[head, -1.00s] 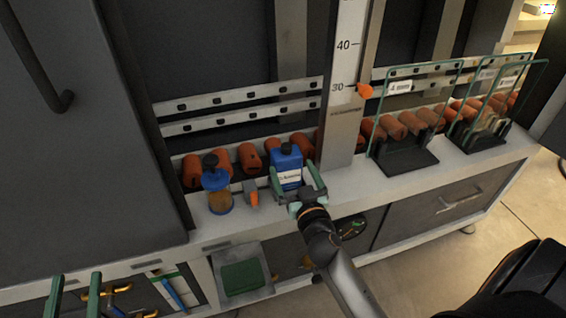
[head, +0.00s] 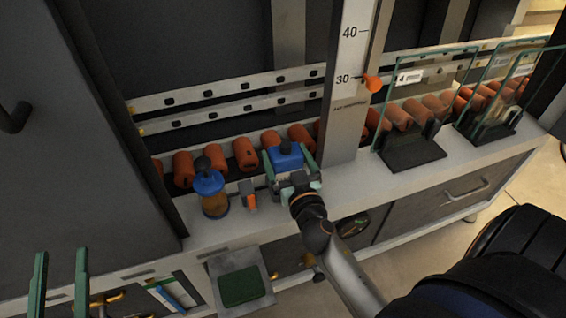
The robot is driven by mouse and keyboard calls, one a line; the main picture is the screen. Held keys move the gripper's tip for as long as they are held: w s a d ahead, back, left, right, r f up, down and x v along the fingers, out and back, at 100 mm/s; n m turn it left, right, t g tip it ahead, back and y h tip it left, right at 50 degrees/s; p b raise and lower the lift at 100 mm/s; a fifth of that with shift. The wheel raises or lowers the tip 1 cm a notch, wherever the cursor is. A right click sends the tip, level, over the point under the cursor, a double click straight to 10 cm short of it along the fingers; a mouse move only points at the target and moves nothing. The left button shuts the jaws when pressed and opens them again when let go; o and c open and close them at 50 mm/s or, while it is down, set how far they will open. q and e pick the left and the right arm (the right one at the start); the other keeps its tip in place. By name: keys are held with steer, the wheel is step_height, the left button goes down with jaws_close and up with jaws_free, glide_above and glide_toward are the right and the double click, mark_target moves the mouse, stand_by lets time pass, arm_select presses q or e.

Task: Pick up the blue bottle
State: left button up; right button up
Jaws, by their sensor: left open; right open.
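The gripper hides the bottle's lower front and label. My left gripper (head: 60,285) is at the lower left, its two green fingers pointing up, open and empty, far from the bottle.
An amber bottle with a blue top (head: 212,190) and a small orange-and-grey item (head: 248,194) stand left of the blue bottle. Orange rollers (head: 246,154) line up behind. A scale post (head: 348,100) rises close on the right. Clear-panelled stands (head: 412,150) are further right.

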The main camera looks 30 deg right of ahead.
steer(key=shift+s, duration=0.1)
steer(key=shift+c, duration=0.2)
jaws_close()
steer(key=shift+r, duration=0.15)
stand_by(0.4)
